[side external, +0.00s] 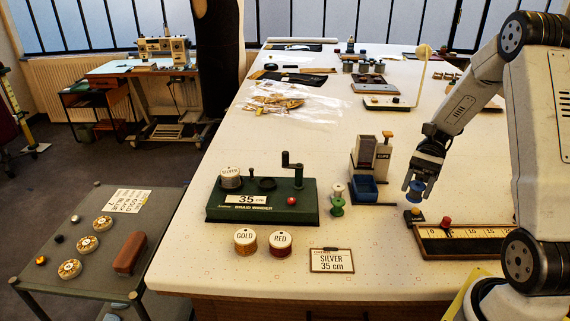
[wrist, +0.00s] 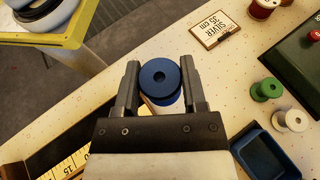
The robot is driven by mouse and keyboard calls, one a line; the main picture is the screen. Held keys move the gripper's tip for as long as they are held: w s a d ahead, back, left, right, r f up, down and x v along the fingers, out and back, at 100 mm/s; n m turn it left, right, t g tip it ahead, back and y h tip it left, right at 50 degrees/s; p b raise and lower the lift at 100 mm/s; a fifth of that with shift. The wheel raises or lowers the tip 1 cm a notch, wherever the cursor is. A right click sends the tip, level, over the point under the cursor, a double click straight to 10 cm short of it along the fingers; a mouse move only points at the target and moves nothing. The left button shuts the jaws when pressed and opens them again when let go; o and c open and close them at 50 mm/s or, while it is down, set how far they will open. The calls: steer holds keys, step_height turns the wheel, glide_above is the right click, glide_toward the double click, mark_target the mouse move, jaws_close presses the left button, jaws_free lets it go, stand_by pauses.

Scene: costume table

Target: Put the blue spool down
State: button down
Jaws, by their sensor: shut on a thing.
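The blue spool (side external: 416,187) is between the fingers of my gripper (side external: 424,171). In the wrist view, my gripper (wrist: 160,88) is shut on the blue spool (wrist: 160,76), whose round end and centre hole face the camera. In the side view the spool appears held above the table (side external: 385,265). I cannot tell the exact gap beneath the spool.
A ruler board (side external: 460,236) with a red knob lies right of the spool. A blue tray (side external: 363,188), green spool (side external: 337,206) and white spool (side external: 338,190) stand left. The green braid winder (side external: 262,211), gold spool (side external: 246,242), red spool (side external: 280,243) and order card (side external: 331,260) are farther left.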

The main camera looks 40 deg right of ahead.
steer(key=m+t, duration=0.1)
steer(key=r+m+t, duration=0.1)
steer(key=m+t, duration=0.1)
steer(key=shift+w+a+r, duration=0.2)
steer(key=shift+w+a, duration=0.1)
steer(key=shift+a, duration=0.05)
steer(key=shift+w+d+r+m+t+h, duration=1.2)
steer(key=shift+w+r+m+t+h, duration=0.5)
steer(key=shift+r+m+t, duration=2.25)
step_height(320, 180, down, 8)
steer(key=t, duration=0.1)
steer(key=shift+r+m, duration=0.2)
steer(key=shift+m, duration=0.15)
steer(key=shift+s+t, duration=0.1)
steer(key=shift+t, duration=0.15)
glide_above(365, 188)
steer(key=s+a, duration=0.2)
steer(key=f, duration=0.8)
steer(key=shift+s+a+f, duration=0.1)
steer(key=shift+a+f, duration=0.1)
steer(key=shift+w+d+f, duration=0.2)
steer(key=shift+w+f, duration=0.2)
steer(key=shift+f, duration=0.05)
